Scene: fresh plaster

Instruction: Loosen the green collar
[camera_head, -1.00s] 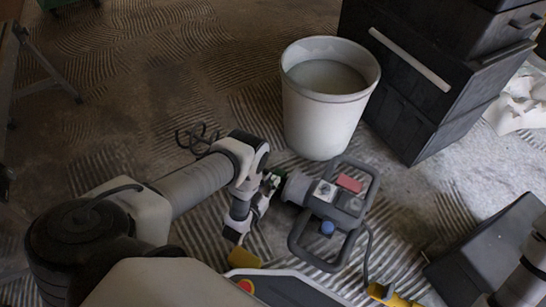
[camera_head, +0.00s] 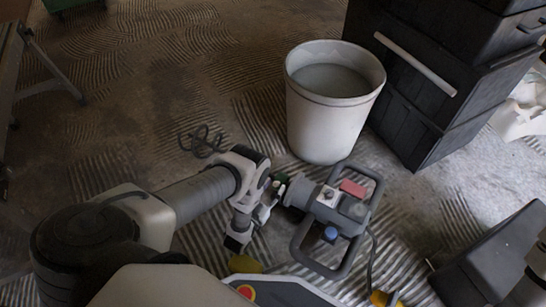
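A dark grey power mixer (camera_head: 326,208) with a looped handle frame, a red patch and a blue knob lies right of centre. A small green collar (camera_head: 281,180) shows at the left end of its barrel. My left gripper (camera_head: 266,207) is close beside that end, just below and left of the collar. The wrist and gripper parts crowd the collar, so I cannot tell whether the fingers touch it or how far they are apart. My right gripper is out of the picture; only part of my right arm shows at the lower right.
A white bucket (camera_head: 329,125) stands just behind the mixer. Stacked black boxes (camera_head: 412,105) stand behind it at the right. A cable (camera_head: 372,262) hangs from the mixer. A dark coiled wire thing (camera_head: 201,140) lies left of the bucket. The ridged floor at upper left is mostly clear.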

